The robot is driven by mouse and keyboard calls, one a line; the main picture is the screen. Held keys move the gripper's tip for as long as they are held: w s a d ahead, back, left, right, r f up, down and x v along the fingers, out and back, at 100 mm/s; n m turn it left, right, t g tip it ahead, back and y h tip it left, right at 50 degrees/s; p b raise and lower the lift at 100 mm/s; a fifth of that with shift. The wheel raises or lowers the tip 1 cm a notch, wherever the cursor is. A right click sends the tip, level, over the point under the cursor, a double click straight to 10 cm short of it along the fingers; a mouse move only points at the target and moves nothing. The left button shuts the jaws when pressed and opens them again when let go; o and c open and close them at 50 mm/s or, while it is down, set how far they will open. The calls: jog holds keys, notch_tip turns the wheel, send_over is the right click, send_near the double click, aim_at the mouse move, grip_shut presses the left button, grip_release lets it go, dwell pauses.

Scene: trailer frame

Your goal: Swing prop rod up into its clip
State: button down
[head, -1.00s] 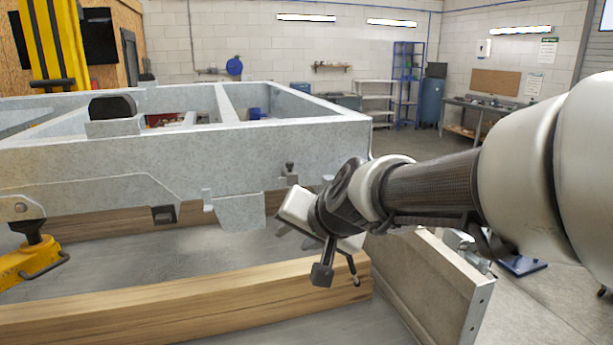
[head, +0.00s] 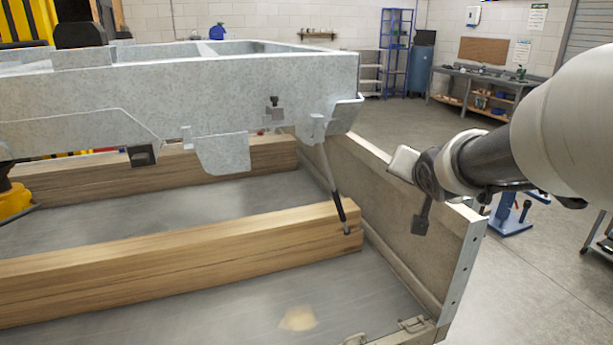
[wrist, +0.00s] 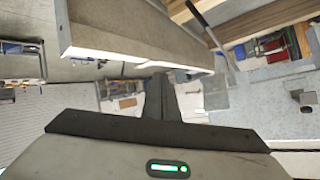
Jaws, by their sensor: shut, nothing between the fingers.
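The prop rod (head: 331,185) hangs from a bracket under the right end of the grey trailer frame (head: 260,85). It leans down to the right, and its black lower end is by the end of a wooden beam. A small block with a dark knob (head: 275,108) on the frame's side, left of the bracket, looks like the clip. My gripper (head: 421,226) is shut and empty, to the right of the rod and apart from it, in front of the upright side board. In the wrist view the closed fingers (wrist: 160,98) point away; the rod (wrist: 205,27) shows beyond them.
The side board (head: 405,230) stands upright right of the rod, close to my gripper. Wooden beams (head: 190,250) lie below the frame. A blue stand (head: 508,215) is on the floor at right. Open floor lies behind the board.

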aim_at(334, 190)
jog(key=w+f+m+t+y+b, duration=0.2)
jog(key=w+f+y+b, duration=0.25)
jog(key=w+f, duration=0.5)
jog(key=w+f+m+t+y+b, duration=0.2)
jog(key=w+f+t+y+b, duration=0.25)
jog(key=f, duration=0.75)
jog(key=w+a+g+b, duration=0.2)
jog(key=w+a+b, duration=0.1)
jog(key=w+a, duration=0.4)
jog(key=w, duration=0.3)
jog(key=shift+a+f, duration=0.15)
jog(key=shift+f, duration=0.2)
jog(key=shift+a, duration=0.1)
